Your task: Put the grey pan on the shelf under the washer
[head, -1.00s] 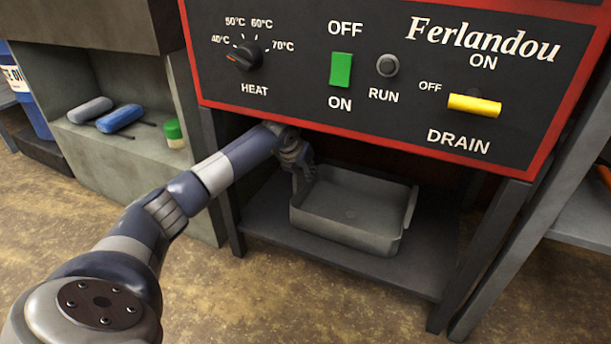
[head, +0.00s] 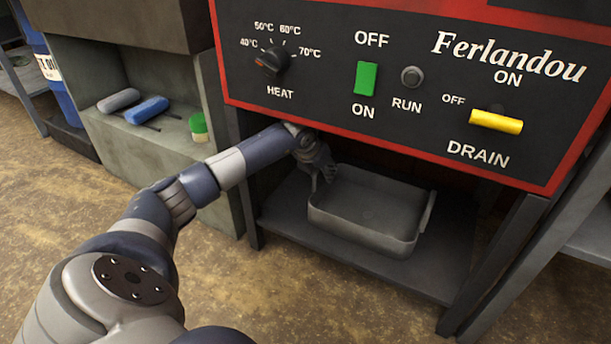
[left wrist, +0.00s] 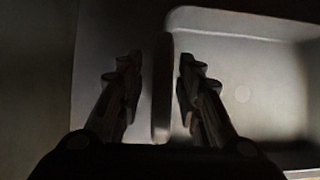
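The grey pan (head: 365,228) sits flat on the dark shelf (head: 285,212) under the washer (head: 430,110). My left gripper (head: 326,176) is at the pan's left end, pointing down at the rim. In the left wrist view the pan (left wrist: 255,95) lies to the right, and its side wall stands upright between the two fingertips of my left gripper (left wrist: 158,75). A narrow gap shows on both sides of the wall, so the fingers are open around it and seem not to touch it. My right gripper is not in view.
The washer's red-edged panel hangs low over the shelf, close above my left forearm. Frame legs stand at both sides of the shelf. A concrete shelf at left holds a blue cylinder (head: 147,109), a grey one (head: 118,100) and a green-capped jar (head: 198,127).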

